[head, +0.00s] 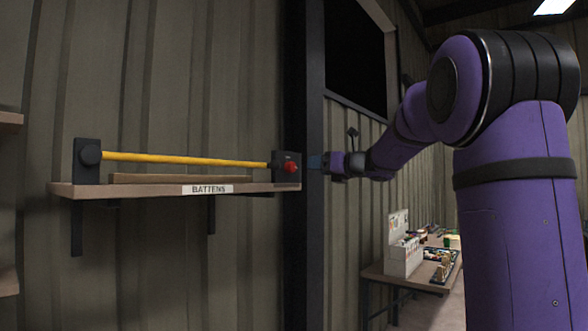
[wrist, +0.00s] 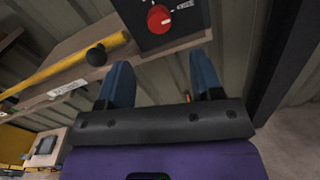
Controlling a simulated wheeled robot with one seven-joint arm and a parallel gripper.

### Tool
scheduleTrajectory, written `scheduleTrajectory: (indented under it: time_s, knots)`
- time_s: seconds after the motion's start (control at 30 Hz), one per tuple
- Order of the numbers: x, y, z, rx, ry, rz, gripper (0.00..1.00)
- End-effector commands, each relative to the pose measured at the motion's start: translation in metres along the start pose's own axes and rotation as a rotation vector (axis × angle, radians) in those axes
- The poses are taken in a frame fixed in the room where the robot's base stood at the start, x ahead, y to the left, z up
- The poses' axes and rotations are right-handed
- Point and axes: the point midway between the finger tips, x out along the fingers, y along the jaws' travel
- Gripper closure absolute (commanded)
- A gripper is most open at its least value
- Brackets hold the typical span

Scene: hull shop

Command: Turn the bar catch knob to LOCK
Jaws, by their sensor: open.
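The bar catch is a dark box at the right end of the shelf, with a red knob (head: 291,167) on its face. In the wrist view the red knob (wrist: 159,19) has a pale pointer mark toward its right, and white markings beside it too small to read. A yellow bar (head: 185,159) runs from the catch to a dark bracket (head: 86,160) at the left. My gripper (head: 314,161) is just right of the knob in the head view. In the wrist view its two blue fingers (wrist: 163,80) are apart and empty, below the knob and not touching it.
The wooden shelf (head: 130,188) carries a BATTENS label (head: 208,189) and a wooden batten (head: 170,178) behind the bar. A dark post (head: 305,240) stands right of the shelf. A cluttered workbench (head: 385,275) is farther back at right.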

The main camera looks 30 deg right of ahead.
Motion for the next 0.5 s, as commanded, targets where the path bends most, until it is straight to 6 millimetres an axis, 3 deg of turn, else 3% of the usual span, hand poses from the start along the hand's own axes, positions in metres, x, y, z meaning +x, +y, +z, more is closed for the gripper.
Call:
scheduleTrajectory:
  time_s: [0.5]
  knots:
    - [0.083, 0.001, -0.001, -0.004, 0.002, 0.002, 0.4]
